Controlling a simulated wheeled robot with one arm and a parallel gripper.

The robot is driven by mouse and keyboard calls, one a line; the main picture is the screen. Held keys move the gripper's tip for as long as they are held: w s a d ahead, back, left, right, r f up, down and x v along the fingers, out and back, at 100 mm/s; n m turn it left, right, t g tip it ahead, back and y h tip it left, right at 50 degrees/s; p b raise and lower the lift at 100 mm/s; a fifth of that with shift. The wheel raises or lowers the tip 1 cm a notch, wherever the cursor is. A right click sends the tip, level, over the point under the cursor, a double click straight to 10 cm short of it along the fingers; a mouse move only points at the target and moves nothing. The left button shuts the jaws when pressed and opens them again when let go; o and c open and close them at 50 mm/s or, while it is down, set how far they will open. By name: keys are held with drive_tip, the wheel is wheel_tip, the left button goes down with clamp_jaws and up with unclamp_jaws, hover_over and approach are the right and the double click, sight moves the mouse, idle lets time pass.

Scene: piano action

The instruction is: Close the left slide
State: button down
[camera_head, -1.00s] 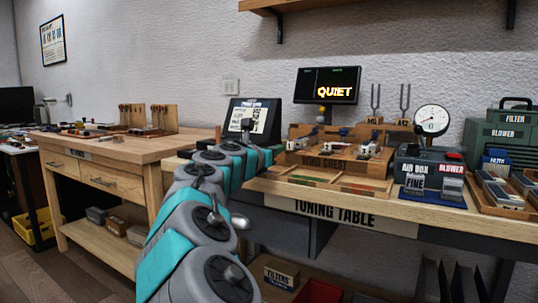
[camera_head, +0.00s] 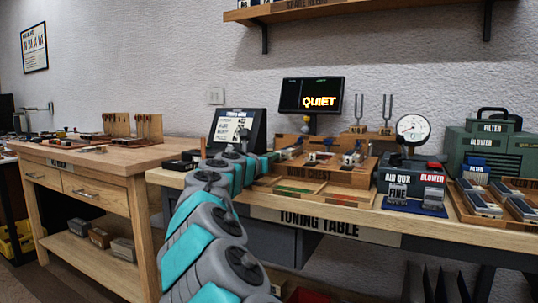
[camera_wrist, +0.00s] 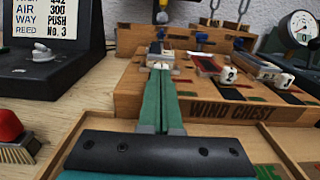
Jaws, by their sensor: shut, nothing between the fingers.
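The wooden wind chest (camera_head: 322,176) stands on the tuning table, and its front label shows in the wrist view (camera_wrist: 229,111). In the wrist view my gripper (camera_wrist: 160,68) points straight at the left slide's pale end block (camera_wrist: 155,49). The fingers are together with nothing between them. The tips are at or very near the block; I cannot tell whether they touch. Its number and most of the slide are hidden. Slide 2's white knob (camera_wrist: 228,75) and another slide's knob (camera_wrist: 267,70) are to the right.
A wooden tray with coloured compartments (camera_head: 292,203) lies in front of the chest, below my gripper. A dark sign stand (camera_wrist: 50,55) and a red-handled brush (camera_wrist: 14,138) are at left. The air box (camera_head: 409,182) and gauge (camera_head: 412,126) stand at right.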

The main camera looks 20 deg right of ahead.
drive_tip(key=shift+p+x, duration=0.5)
drive_tip(key=shift+x, duration=0.45)
